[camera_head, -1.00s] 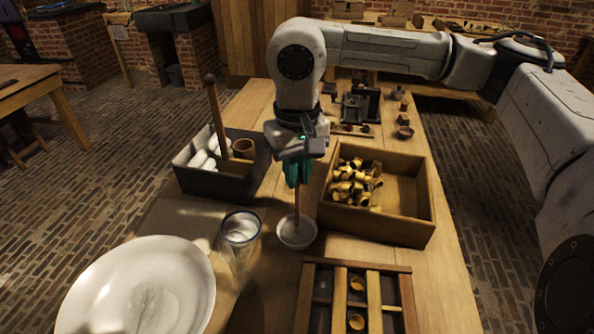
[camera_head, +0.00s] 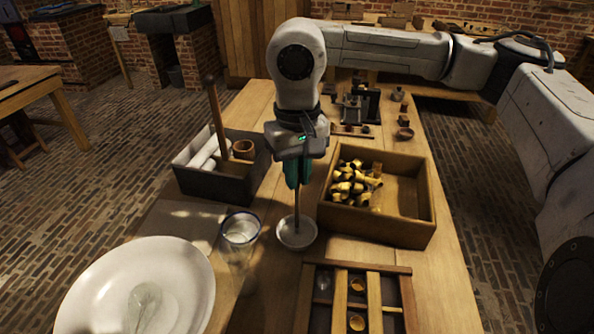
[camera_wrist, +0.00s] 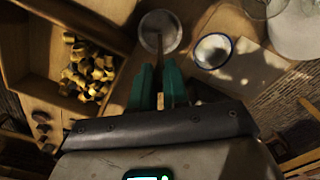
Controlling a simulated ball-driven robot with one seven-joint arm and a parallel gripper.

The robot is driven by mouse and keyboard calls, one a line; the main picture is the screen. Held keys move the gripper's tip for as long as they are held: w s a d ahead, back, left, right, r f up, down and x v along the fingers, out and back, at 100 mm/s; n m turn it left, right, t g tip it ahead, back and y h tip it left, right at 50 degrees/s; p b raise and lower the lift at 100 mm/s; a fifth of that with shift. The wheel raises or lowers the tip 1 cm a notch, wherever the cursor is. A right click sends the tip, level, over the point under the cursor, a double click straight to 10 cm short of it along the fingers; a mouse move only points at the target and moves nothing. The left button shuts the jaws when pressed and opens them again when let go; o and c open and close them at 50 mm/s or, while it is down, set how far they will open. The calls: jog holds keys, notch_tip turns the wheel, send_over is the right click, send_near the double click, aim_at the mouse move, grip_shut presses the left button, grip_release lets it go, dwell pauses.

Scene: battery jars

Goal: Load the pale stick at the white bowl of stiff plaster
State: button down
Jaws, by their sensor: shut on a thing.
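My gripper (camera_head: 297,172) has teal fingers, shut on a thin pale stick (camera_head: 297,205) that hangs nearly upright below them. The stick's lower end reaches into the small white bowl (camera_head: 309,240) on the table. In the wrist view the stick (camera_wrist: 160,46) runs from between the fingers (camera_wrist: 158,88) to the bowl (camera_wrist: 172,24). The plaster in the bowl is hard to tell from the bowl itself, and I cannot tell whether any clings to the stick's tip.
A blue-rimmed glass (camera_head: 240,228) stands close left of the bowl. A large white dish (camera_head: 85,290) is at front left. A wooden box (camera_head: 410,232) with yellow-and-black pieces is at right, a slotted rack (camera_head: 404,300) in front, and a grey bin (camera_head: 215,187) behind left.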

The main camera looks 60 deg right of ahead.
jog(key=shift+r+p, duration=1.45)
jog(key=shift+r, duration=2)
